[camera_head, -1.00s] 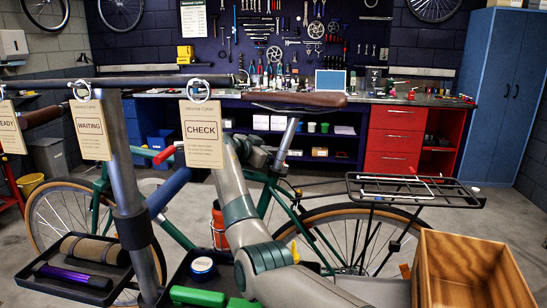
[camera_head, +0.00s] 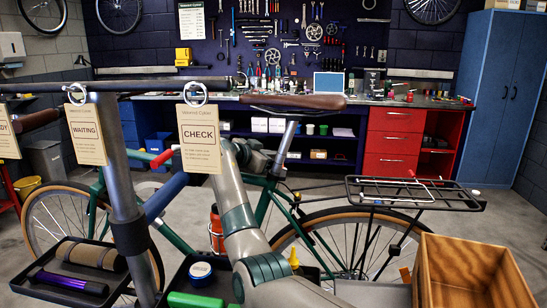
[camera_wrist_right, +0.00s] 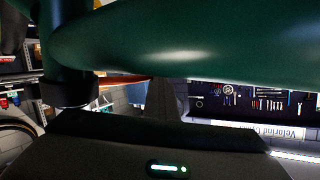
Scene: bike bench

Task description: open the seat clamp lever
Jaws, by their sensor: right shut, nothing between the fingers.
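The green bike stands behind the hanging cards. Its brown saddle (camera_head: 293,102) sits on a silver seat post (camera_head: 287,148), which enters the green frame (camera_head: 264,203). My right arm reaches up from the bottom to the seat-post area. My right gripper (camera_head: 262,158) is close beside the post, small and partly hidden by its own wrist; it is shut and empty. In the right wrist view, a thick green tube (camera_wrist_right: 190,45) fills the top, very close. I cannot make out the seat clamp lever in either view. My left gripper is not in view.
A grey stand column (camera_head: 117,165) and a CHECK card (camera_head: 199,140) are in front of the bike at left. A dark tray (camera_head: 70,287) holds a purple tool. A rear rack (camera_head: 415,192) and a wooden box (camera_head: 425,285) are at right. A workbench lines the back.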

